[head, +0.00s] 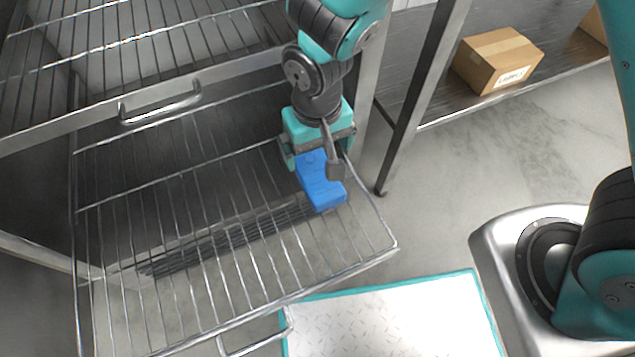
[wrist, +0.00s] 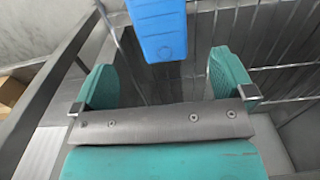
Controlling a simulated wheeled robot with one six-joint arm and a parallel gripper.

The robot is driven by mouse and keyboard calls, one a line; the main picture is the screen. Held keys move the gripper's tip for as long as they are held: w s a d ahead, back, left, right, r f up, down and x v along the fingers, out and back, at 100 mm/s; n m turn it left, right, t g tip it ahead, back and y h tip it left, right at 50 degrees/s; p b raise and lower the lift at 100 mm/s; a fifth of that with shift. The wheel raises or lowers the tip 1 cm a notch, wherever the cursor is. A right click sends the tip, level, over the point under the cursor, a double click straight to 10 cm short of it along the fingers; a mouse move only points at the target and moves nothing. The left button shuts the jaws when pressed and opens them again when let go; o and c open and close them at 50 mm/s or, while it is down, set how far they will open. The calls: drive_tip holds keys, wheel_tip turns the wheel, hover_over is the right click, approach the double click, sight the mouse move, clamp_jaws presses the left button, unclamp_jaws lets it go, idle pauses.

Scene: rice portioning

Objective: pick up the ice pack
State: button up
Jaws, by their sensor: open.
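The blue ice pack (head: 324,188) lies on the wire rack drawer near its right side in the head view. It also shows at the top of the wrist view (wrist: 158,28), cut off by the frame edge. My gripper (head: 318,160) is over the rack at the ice pack's far end. In the wrist view my gripper (wrist: 160,82) has its two teal fingers wide apart, with the ice pack lying ahead of the gap between them. The fingers do not touch it in that view. Part of the ice pack is hidden behind a grey part of my arm in the head view.
The wire drawer (head: 270,265) is pulled out, with another wire shelf (head: 130,38) above it. A metal shelf post (head: 425,95) stands to the right. A cardboard box (head: 497,60) sits on the shelf there. A white mat with a teal border (head: 400,318) lies in front.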

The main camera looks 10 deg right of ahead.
sight(318, 175)
wheel_tip(318, 175, down, 4)
drive_tip(key=shift+r+b, duration=0.1)
drive_tip(key=shift+b, duration=0.45)
drive_tip(key=f+b, duration=0.3)
drive_tip(key=f, duration=0.2)
drive_tip(key=shift+s+f, duration=0.2)
drive_tip(key=shift+r, duration=0.15)
drive_tip(key=c, duration=1.1)
drive_tip(key=shift+r, duration=0.1)
